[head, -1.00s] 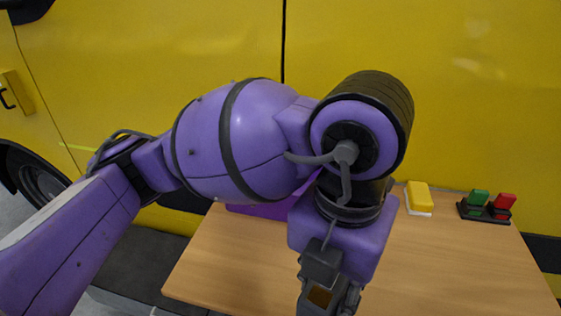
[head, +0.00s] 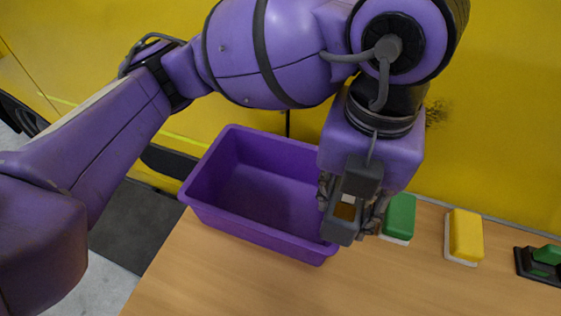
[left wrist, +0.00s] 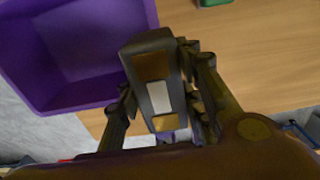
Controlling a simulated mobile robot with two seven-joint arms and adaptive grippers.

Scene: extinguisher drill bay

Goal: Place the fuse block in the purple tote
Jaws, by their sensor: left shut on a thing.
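The purple tote (head: 262,236) is open and empty as far as I see, at the back left of the wooden table. My left gripper (head: 350,205) is shut on the fuse block (head: 341,230), a dark grey block with a white patch and brownish ends. In the head view the gripper and block overlap the tote's right end; I cannot tell their height above it. In the left wrist view the fuse block (left wrist: 158,92) sits between the fingers, with the tote (left wrist: 70,50) beside it at upper left. My right gripper is not in view.
On the table (head: 400,285), right of the tote, are a green block on a white base (head: 398,217), a yellow block on a white base (head: 463,236) and a black holder with green pieces (head: 540,262). A yellow vehicle (head: 500,120) stands behind. The front table area is clear.

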